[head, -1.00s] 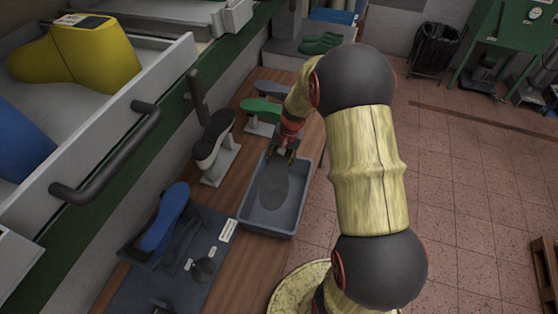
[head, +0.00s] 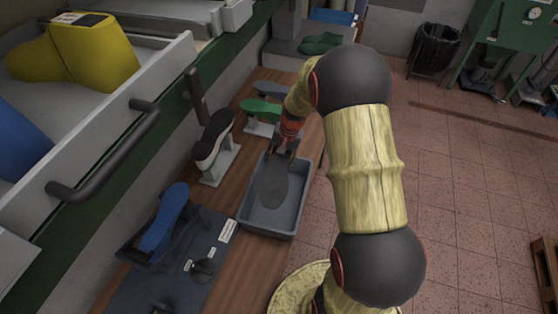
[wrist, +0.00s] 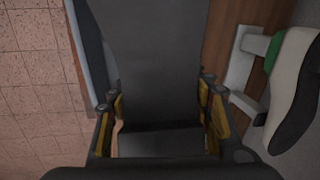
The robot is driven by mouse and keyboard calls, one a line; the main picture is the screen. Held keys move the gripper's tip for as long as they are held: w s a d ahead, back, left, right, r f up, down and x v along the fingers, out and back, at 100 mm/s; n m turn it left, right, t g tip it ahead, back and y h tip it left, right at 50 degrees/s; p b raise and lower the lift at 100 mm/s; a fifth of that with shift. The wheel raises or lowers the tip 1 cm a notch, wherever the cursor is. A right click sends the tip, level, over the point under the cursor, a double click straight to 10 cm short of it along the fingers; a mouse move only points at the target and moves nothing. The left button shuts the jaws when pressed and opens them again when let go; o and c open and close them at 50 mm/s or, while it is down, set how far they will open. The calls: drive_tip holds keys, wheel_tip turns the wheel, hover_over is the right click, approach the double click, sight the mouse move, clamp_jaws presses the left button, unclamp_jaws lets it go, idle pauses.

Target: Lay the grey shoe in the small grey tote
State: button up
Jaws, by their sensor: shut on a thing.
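The grey shoe (head: 270,186) is dark grey and shows sole-up in the head view, over the inside of the small grey tote (head: 270,219). My gripper (head: 284,151) is shut on one end of the shoe, at the tote's far end. In the wrist view the shoe (wrist: 155,60) fills the middle, between the fingers of my gripper (wrist: 160,115). The tote (wrist: 88,50) shows there as a strip at the shoe's left. I cannot tell whether the shoe touches the tote's floor.
A black-and-white shoe (head: 213,140) stands on a holder left of the tote. A green shoe (head: 261,107) is behind it. A blue shoe (head: 164,219) rests on a stand at the front left. The bench (head: 245,270) is bare in front of the tote.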

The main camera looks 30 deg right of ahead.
sight(286, 154)
wheel_tip(286, 154, down, 7)
drive_tip(key=b, duration=0.4)
idle(1.3)
idle(0.4)
drive_tip(key=o, duration=1.6)
drive_tip(key=shift+c, duration=0.2)
drive_tip(key=r, duration=0.4)
drive_tip(key=s+d+r, duration=0.1)
drive_tip(key=r, duration=0.6)
drive_tip(key=shift+s+d+r, duration=0.3)
drive_tip(key=shift+d+r, duration=0.05)
drive_tip(key=shift+r, duration=0.05)
